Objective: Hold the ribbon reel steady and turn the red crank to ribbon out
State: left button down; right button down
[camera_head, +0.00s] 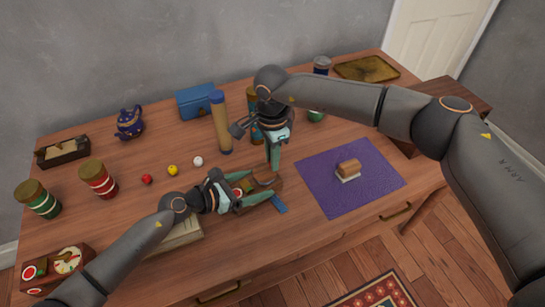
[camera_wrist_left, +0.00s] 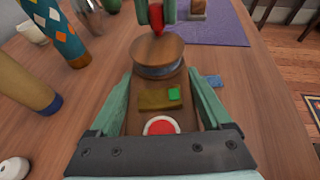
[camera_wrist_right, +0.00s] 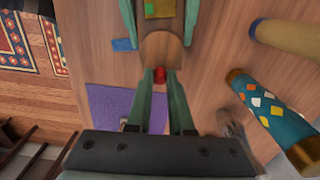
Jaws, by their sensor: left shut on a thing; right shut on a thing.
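The ribbon reel is a wooden base with a round wooden top (camera_wrist_left: 157,52); it also shows in the head view (camera_head: 267,181). A red and white disc (camera_wrist_left: 160,126) and a green square (camera_wrist_left: 174,94) sit on its base. My left gripper (camera_head: 262,194) is shut on the base, one finger along each side. The red crank knob (camera_wrist_right: 160,75) stands on the round top. My right gripper (camera_head: 274,168) points down from above, shut on the knob. A short blue ribbon end (camera_head: 279,205) sticks out beside the reel; it also shows in the left wrist view (camera_wrist_left: 213,81).
A purple mat (camera_head: 325,198) with a small wooden block (camera_head: 348,168) lies to the right. A tall tan cylinder (camera_head: 221,125) and a patterned cylinder (camera_wrist_right: 268,108) stand close behind. Three small balls, including a red one (camera_head: 147,179), lie left.

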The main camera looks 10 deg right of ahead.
pick_arm(q)
jog(key=shift+a, duration=0.1)
dwell(0.4)
pick_arm(e)
jog(key=c, duration=0.8)
grip_release()
notch_tip(320, 180, up, 12)
pick_arm(q)
grip_release()
